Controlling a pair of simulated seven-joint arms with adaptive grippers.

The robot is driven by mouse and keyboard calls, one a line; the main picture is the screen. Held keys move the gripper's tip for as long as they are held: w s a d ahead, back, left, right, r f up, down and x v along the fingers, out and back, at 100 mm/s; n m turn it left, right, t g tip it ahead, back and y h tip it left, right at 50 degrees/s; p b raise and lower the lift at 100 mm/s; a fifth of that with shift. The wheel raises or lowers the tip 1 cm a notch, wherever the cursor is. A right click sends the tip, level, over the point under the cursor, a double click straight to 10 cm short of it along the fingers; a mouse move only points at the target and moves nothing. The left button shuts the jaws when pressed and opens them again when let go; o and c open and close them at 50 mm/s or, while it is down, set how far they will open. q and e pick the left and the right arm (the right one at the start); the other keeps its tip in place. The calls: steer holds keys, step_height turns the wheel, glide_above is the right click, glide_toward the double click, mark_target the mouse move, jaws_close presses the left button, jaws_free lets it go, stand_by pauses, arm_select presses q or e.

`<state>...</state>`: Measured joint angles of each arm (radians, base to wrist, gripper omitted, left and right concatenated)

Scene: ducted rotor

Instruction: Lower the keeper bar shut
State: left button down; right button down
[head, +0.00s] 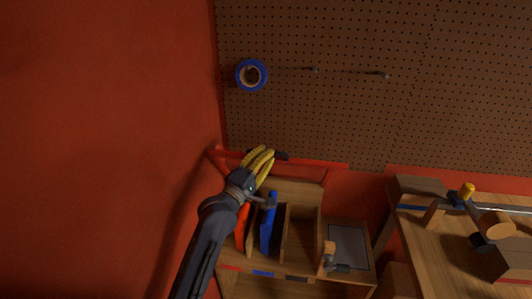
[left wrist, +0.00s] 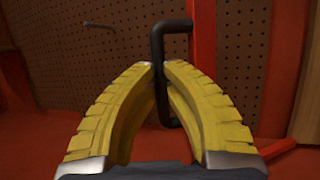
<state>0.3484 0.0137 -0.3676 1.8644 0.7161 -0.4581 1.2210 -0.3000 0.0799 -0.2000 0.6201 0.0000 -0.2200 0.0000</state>
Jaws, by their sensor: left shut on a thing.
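The keeper bar (head: 318,164) is a long red bar across the back top of a wooden rack (head: 298,193) in the head view. In the left wrist view the red bar (left wrist: 202,40) runs upright. Its black U-shaped handle (left wrist: 158,50) sits between the yellow fingers of my left gripper (left wrist: 164,72). The left gripper (head: 264,158) is shut on this handle; the handle's end (head: 282,157) shows just right of the fingers in the head view. The fingers hide part of the bar. My right gripper is not in view.
The rack's slots hold a blue tool (head: 268,225) and a red-orange one (head: 242,225) below my left gripper. An orange-and-grey tool (head: 329,250) is farther right. A wooden bench (head: 430,265) with a mallet (head: 497,224) stands at right. Blue tape (head: 240,78) hangs on the pegboard.

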arm_select(q)
steer(key=shift+d+f, duration=0.15)
steer(key=shift+f, duration=0.1)
steer(key=c, duration=1.6)
jaws_free()
steer(key=shift+d, duration=0.1)
steer(key=shift+c, duration=0.2)
steer(key=shift+o, duration=1.2)
steer(key=shift+r, duration=0.1)
step_height(320, 180, up, 10)
